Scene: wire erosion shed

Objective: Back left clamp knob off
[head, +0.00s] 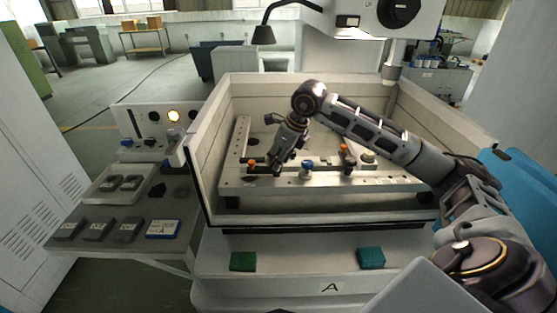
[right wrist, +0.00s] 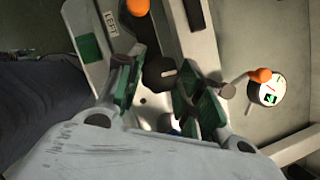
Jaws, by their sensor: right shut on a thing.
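My right gripper (head: 278,167) reaches down over the left part of the clamping frame (head: 325,183) inside the machine tank. A "LEFT" label (right wrist: 112,22) is on the pale rail beside the knob. Whether the knob is seated or lifted I cannot tell. In the head view a dark knob (head: 253,141) shows on the left rail, behind an orange-topped clamp part (head: 252,162). My left gripper is out of view.
The tank wall (head: 204,165) rises close on the left. A blue knob (head: 307,165) and another orange-topped part (head: 344,148) stand on the frame. A side shelf (head: 110,243) holds a tray (head: 103,192) and dark blocks.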

